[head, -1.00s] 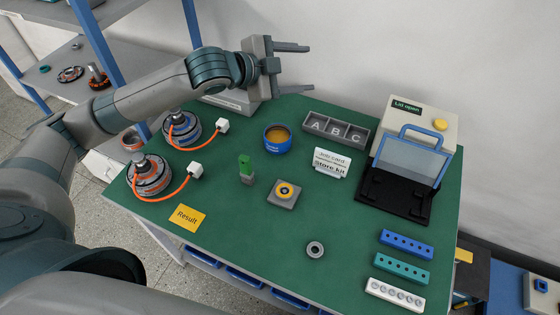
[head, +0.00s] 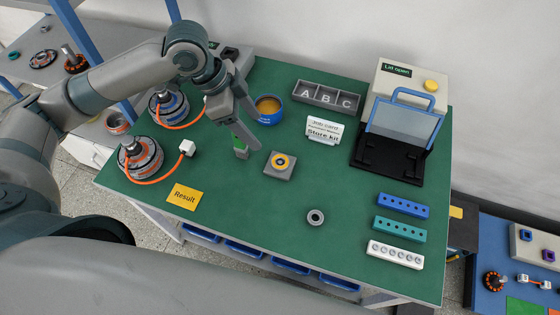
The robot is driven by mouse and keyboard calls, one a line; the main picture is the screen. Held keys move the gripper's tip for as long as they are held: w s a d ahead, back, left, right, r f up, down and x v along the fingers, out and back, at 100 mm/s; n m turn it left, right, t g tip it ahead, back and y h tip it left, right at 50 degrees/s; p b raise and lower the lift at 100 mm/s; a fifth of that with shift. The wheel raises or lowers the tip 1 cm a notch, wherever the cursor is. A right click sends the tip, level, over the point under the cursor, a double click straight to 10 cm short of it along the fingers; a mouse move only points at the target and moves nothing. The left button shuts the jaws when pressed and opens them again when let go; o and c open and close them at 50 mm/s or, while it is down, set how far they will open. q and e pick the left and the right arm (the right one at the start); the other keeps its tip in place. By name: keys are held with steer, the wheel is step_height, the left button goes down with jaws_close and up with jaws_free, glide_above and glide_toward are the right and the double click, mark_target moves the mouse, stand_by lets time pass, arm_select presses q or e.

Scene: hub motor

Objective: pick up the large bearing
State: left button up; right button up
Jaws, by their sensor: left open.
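The bearing, a grey metal ring (head: 316,217), lies flat and alone on the green table mat, right of the yellow Result card. No gripper touches it. My left gripper (head: 243,130) is open and points down over the table, above and left of the ring in the picture. My right gripper is out of view.
A blue grease bowl (head: 268,109) stands close behind the gripper. Two motors (head: 139,160) with orange cables stand left. Blue, teal and white racks (head: 395,254) lie right. The mat around the ring is clear.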

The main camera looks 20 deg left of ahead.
arm_select(q)
steer(key=p, duration=0.3)
glide_above(273, 163)
step_height(273, 163, down, 11)
steer(key=shift+s+r, duration=0.1)
steer(key=shift+d+f, duration=0.1)
steer(key=shift+f, duration=0.1)
